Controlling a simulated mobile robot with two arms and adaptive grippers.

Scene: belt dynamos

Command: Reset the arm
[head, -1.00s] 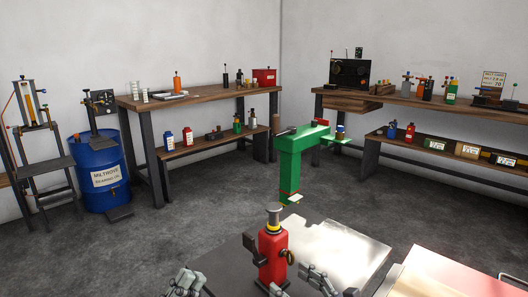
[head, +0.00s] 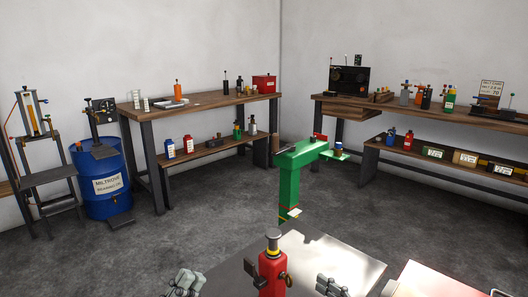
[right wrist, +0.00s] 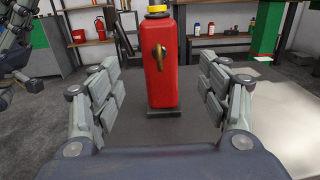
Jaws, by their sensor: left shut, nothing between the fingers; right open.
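A red canister-like device (head: 272,272) with a yellow collar, a grey top knob and a brass fitting stands upright on the dark tabletop at the bottom centre of the head view. It fills the middle of the right wrist view (right wrist: 163,75), on a dark base. My right gripper (right wrist: 162,105) is open, its fingers on either side of the device in that picture; contact is not visible. It shows partly in the head view (head: 332,287). My left gripper (head: 187,283) is shut and empty, left of the device at the bottom edge.
A green pillar stand (head: 288,190) rises beyond the table. A bright metal plate (head: 345,262) lies right of the device, with a red-edged board (head: 425,280) farther right. Wooden benches (head: 200,102) line the walls. A blue drum (head: 103,180) stands left. The floor between is open.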

